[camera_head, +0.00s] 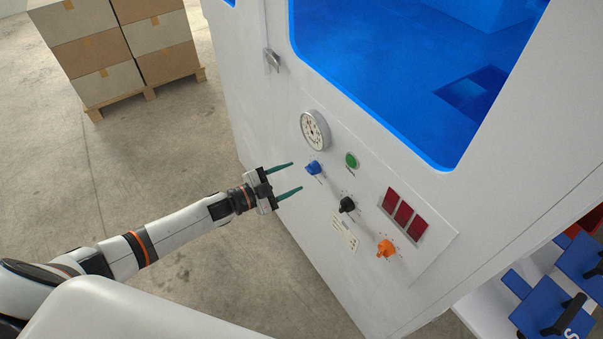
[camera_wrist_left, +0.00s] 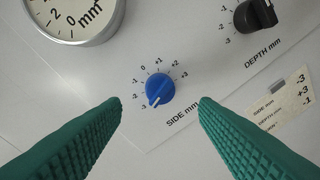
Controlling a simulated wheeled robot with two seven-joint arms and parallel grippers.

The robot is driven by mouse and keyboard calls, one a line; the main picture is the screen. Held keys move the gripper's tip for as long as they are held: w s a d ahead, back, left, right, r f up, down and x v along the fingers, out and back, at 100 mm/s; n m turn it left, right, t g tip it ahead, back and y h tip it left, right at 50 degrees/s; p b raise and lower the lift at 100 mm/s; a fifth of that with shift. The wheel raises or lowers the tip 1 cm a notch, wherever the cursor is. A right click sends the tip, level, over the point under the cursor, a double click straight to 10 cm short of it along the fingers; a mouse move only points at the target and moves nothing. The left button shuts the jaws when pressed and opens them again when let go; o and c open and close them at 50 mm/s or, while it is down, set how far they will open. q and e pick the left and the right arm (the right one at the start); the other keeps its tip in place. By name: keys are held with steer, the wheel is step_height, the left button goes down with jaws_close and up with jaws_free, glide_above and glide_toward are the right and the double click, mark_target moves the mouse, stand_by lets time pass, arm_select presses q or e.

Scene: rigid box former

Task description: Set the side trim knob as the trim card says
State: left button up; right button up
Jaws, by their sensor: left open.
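The blue side trim knob (camera_head: 313,168) is on the white machine panel, below the round gauge. In the left wrist view the blue knob (camera_wrist_left: 160,89) has a SIDE mm scale from -3 to +3. Its white mark points down-left, close to -3. The trim card (camera_wrist_left: 283,108) is at the right; its top value, in line with SIDE mm, reads -3. In the head view the card (camera_head: 345,232) is too small to read. My left gripper (camera_head: 297,176) is open and empty, its green fingers pointing at the panel, apart from the knob. My right gripper is not in view.
A black DEPTH knob (camera_head: 347,204), an orange knob (camera_head: 386,248), a green button (camera_head: 351,160), red displays (camera_head: 403,214) and a gauge (camera_head: 315,130) share the panel. A handle (camera_head: 271,61) sits above. Boxes on a pallet (camera_head: 150,92) stand at the upper left.

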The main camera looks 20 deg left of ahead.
arm_select(q)
steer(key=v, duration=0.6)
steer(key=shift+s+a, duration=0.2)
steer(key=shift+f, duration=0.15)
steer(key=s+a+f+n+g+y, duration=0.1)
steer(key=s+a+f+n+y, duration=0.2)
steer(key=f, duration=0.6)
steer(key=s+a+f+n+g+y, duration=0.1)
steer(key=s+f+n+y, duration=0.25)
steer(key=f, duration=0.45)
steer(key=s+a+f+n+g+y, duration=0.15)
steer(key=s+f, duration=0.25)
steer(key=f, duration=0.5)
steer(key=s+d+f+n+g+y, duration=0.1)
steer(key=s+f, duration=0.4)
steer(key=s, duration=0.5)
steer(key=s+d+f+n+g, duration=0.2)
steer(key=s+d+f+g, duration=0.1)
steer(key=s, duration=0.8)
steer(key=s+d+f+n+g+y, duration=0.1)
steer(key=s+d+f+n+g, duration=0.1)
steer(key=s+f, duration=0.5)
steer(key=s+d+g, duration=0.1)
steer(key=s+g, duration=0.1)
steer(key=s, duration=0.1)
steer(key=shift+s+f+g+y, duration=0.2)
steer(key=shift+s+g+y, duration=0.05)
steer(key=shift+g+y, duration=0.1)
